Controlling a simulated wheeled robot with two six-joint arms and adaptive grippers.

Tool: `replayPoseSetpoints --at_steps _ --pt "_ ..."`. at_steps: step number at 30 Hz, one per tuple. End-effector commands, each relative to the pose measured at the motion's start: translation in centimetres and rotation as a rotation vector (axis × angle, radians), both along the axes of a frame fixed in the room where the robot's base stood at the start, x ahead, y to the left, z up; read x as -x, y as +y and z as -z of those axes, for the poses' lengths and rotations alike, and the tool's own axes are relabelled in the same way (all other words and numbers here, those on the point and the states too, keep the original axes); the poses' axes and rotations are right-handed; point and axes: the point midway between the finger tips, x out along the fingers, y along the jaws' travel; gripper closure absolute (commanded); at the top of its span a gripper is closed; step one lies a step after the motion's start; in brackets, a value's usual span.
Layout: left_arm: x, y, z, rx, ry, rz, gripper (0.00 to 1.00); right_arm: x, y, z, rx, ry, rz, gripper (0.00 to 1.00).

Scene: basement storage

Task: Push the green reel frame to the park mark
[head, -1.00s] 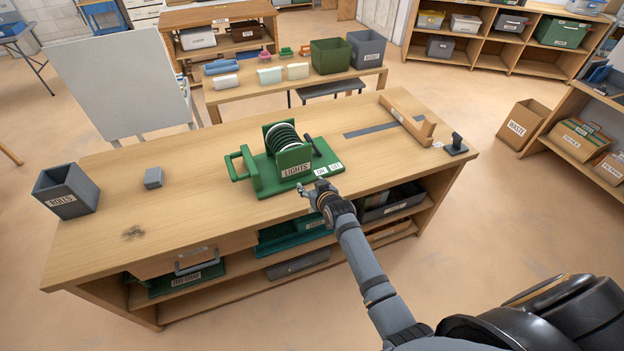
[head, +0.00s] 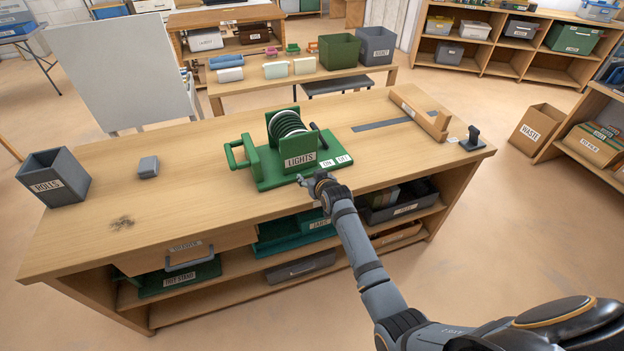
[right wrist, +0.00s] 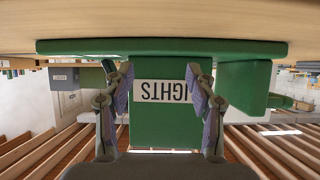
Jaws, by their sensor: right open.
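The green reel frame (head: 300,170) stands upright on the wooden bench, with a white-ringed reel, a handle at its left and a front panel marked LIGHTS. A flat grey strip (head: 382,125) lies on the bench to the right of and behind it; no lettering shows that it is the park mark. My right gripper (head: 308,181) is at the frame's front edge, below the LIGHTS panel. The right wrist view is upside down; there the open fingers (right wrist: 158,88) face the panel (right wrist: 165,115), nothing between them. I cannot tell whether they touch it. My left gripper is out of view.
A wooden angled piece (head: 420,113) and a dark stand (head: 471,138) are at the bench's right end. A grey NOTES bin (head: 54,177) and a small grey box (head: 148,166) are at the left. Bare bench top (head: 200,195) lies between them and the frame.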

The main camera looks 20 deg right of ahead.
Motion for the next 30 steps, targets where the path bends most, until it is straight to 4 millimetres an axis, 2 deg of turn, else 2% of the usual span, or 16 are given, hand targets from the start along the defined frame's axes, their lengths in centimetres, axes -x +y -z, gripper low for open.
replayPoseSetpoints --at_steps 5,30 --pt "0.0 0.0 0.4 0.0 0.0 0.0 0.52 -0.5 0.0 0.2 0.0 0.0 0.0 0.43" --pt "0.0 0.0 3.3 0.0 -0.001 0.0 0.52 -5.5 0.0 0.2 0.0 -0.001 0.0 0.43"
